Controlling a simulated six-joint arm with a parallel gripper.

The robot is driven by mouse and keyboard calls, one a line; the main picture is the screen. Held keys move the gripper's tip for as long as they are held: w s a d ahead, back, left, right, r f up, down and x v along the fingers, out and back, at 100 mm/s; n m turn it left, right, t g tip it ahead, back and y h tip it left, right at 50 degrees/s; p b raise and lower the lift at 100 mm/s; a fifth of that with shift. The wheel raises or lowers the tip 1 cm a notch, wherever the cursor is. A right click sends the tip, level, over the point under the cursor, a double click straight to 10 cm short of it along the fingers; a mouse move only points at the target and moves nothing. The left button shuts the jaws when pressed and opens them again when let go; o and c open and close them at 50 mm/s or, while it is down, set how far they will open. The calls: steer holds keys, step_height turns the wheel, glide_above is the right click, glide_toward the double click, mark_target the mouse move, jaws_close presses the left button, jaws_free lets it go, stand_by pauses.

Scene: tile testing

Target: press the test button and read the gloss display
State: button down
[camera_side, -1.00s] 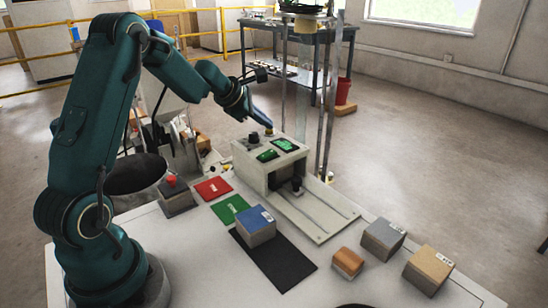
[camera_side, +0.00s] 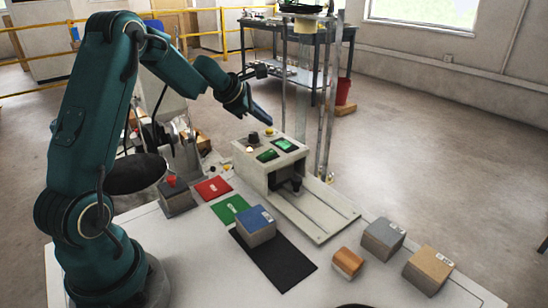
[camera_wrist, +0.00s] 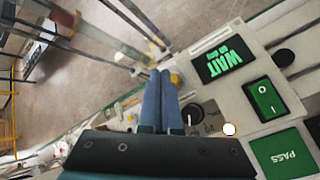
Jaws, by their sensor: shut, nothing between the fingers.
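The gloss tester (camera_side: 272,172) is a beige box with an open bay and a flat bed in front. Its yellow button (camera_side: 269,132) is on top at the back; it also shows in the wrist view (camera_wrist: 176,78). My gripper (camera_side: 269,122) is shut and empty, with blue fingers just above the button, apart from it. In the wrist view the fingertips (camera_wrist: 160,72) are beside the button. The display (camera_wrist: 223,60) reads "WAIT" in green, with a smaller unreadable line. A small lamp (camera_wrist: 229,129) glows. A green rocker switch (camera_wrist: 265,98) and a black knob (camera_side: 254,138) are also on top.
A blue-topped block (camera_side: 256,226) stands on a black mat (camera_side: 278,266). Red (camera_side: 213,188) and green (camera_side: 228,209) mats and a red-button box (camera_side: 176,195) are at left. Grey (camera_side: 383,238), tan (camera_side: 428,268) and orange-brown (camera_side: 348,262) blocks stand at right.

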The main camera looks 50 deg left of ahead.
steer(key=shift+r, duration=0.2)
steer(key=shift+r, duration=2.5)
step_height(320, 180, up, 5)
steer(key=m+t, duration=0.1)
steer(key=m, duration=0.1)
glide_above(279, 141)
steer(key=s+d+r+m+h, duration=0.1)
steer(key=s+d+r+m, duration=0.1)
steer(key=s+d+m, duration=0.35)
steer(key=s+d+r+m+h, duration=0.2)
steer(key=s+d+m, duration=0.1)
steer(key=d, duration=0.6)
steer(key=s+d+f+m+g, duration=0.25)
steer(key=s+d+m, duration=0.25)
steer(key=s+m, duration=0.45)
steer(key=s+a+f+m+g+y, duration=0.2)
steer(key=s+f+m, duration=0.6)
steer(key=s, duration=0.1)
steer(key=shift+s+f, duration=0.15)
